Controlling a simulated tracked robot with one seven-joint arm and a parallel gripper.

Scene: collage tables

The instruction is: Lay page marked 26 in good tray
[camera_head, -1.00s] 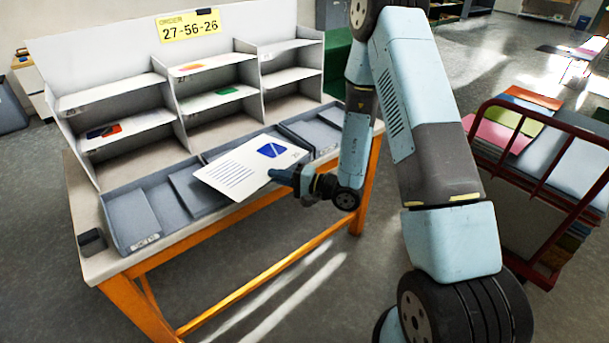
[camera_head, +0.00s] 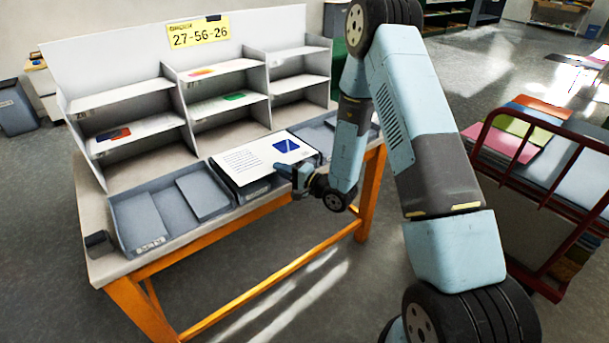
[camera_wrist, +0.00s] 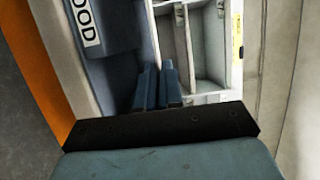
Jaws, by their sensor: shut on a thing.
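A white page (camera_head: 250,163) with a blue square and lines of text lies flat, over or in the middle grey tray (camera_head: 240,197) of the front row. Its number is too small to read. My gripper (camera_head: 284,170) is shut on the page's near right edge in the head view. A tray label (camera_wrist: 85,22) ending in "OOD" shows at upper left of the wrist view. Whether the page touches the tray floor I cannot tell.
Behind the trays stands a white shelf unit (camera_head: 195,125) with coloured pages, under a yellow sign (camera_head: 199,32) reading 27-56-26. The left tray (camera_head: 185,200) holds grey panels. A red-framed cart (camera_head: 545,130) with coloured sheets stands at the right.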

